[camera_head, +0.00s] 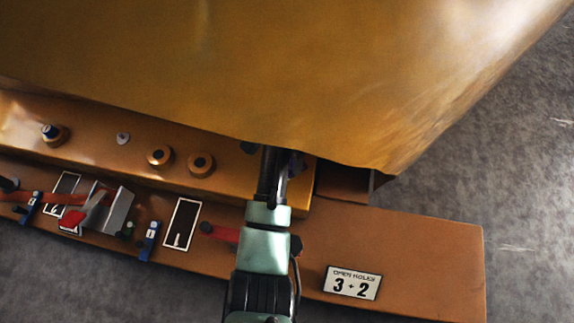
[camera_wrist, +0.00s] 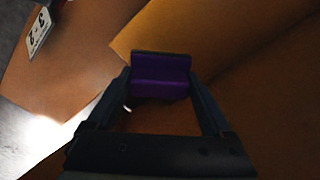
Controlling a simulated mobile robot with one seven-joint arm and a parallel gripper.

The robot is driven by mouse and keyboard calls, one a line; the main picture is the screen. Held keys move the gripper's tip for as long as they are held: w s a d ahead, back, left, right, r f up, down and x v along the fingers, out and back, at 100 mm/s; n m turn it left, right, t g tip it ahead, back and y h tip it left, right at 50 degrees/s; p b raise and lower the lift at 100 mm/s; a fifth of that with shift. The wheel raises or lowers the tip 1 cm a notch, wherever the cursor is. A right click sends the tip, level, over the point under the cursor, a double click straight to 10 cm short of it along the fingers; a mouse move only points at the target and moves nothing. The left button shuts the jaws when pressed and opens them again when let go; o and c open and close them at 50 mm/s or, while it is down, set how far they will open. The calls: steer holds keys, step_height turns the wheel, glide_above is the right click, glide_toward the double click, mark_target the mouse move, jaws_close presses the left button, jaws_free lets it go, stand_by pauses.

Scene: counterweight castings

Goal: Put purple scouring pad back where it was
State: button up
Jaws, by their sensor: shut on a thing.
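The purple scouring pad (camera_wrist: 162,82) is between the fingertips of my gripper (camera_wrist: 162,88) in the wrist view. It has a dark strip along its far edge. My gripper is shut on it, with an orange-brown surface beyond. I cannot tell whether the pad touches that surface. In the head view, my gripper (camera_head: 285,160) reaches under the edge of the large golden casting. Only a small dark purple bit of the pad (camera_head: 296,164) shows there, and the rest is hidden.
The large golden casting (camera_head: 300,70) overhangs the ledge. Round bosses (camera_head: 201,164) stand on the ledge to the left. The orange bench (camera_head: 420,245) holds an "OPEN HOLES 3 + 2" sign (camera_head: 352,283), a red-handled tool (camera_head: 222,233), a metal bracket (camera_head: 112,212) and blue tags (camera_head: 149,241). The bench's right part is mostly clear.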

step_height(320, 180, down, 8)
steer(key=b, duration=0.5)
steer(key=shift+f, duration=0.2)
steer(key=shift+f, duration=0.15)
steer(key=o, duration=1.1)
step_height(320, 180, up, 12)
steer(key=p, duration=0.8)
steer(key=shift+r, duration=0.2)
